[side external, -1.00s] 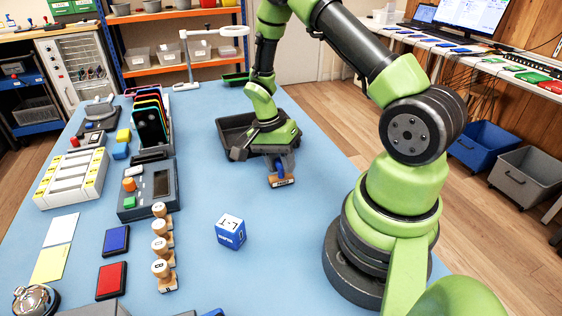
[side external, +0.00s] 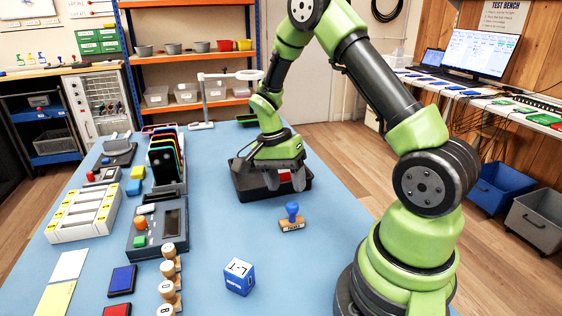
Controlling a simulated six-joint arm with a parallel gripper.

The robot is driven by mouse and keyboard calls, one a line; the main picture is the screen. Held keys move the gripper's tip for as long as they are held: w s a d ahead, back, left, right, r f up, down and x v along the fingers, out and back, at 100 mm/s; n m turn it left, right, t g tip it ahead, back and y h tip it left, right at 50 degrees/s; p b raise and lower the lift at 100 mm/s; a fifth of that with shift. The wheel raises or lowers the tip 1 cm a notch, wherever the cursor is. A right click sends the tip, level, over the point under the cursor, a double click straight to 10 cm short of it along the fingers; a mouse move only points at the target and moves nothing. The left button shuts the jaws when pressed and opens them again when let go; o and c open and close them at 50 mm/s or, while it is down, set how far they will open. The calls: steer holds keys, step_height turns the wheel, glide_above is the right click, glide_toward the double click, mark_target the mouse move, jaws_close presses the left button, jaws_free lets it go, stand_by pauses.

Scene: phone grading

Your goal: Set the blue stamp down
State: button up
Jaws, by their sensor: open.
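The blue stamp (side external: 292,212) stands upright on the blue table, its blue knob on top and its wooden block with a printed label at the bottom. It is in front of the black tray (side external: 245,188). My gripper (side external: 285,184) is above and just behind the stamp in the side view, over the tray. Its two grey fingers are apart, with a visible gap between their tips and the stamp's knob. A small red and white patch shows between the fingers; I cannot tell what it is.
A white and blue cube (side external: 239,277) sits nearer the camera. Wooden-handled stamps (side external: 169,270) stand in a row left of it, beside a grey device (side external: 158,226) and a blue ink pad (side external: 122,280). A phone rack (side external: 168,165) is further back. The table right of the blue stamp is clear.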

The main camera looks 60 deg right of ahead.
steer(key=a+r+n+t, duration=0.2)
steer(key=a+r+n, duration=0.1)
steer(key=r, duration=0.5)
steer(key=a+r+n+t, duration=0.2)
steer(key=a+r, duration=0.2)
steer(key=r, duration=0.4)
steer(key=s+a+r+n+t+y, duration=0.2)
steer(key=s+a+r+n+t, duration=0.3)
steer(key=s+a+n, duration=0.3)
steer(key=shift+s+r+n+t, duration=0.2)
steer(key=shift+s+n+t, duration=0.35)
steer(key=shift+s, duration=0.85)
steer(key=shift+d, duration=0.1)
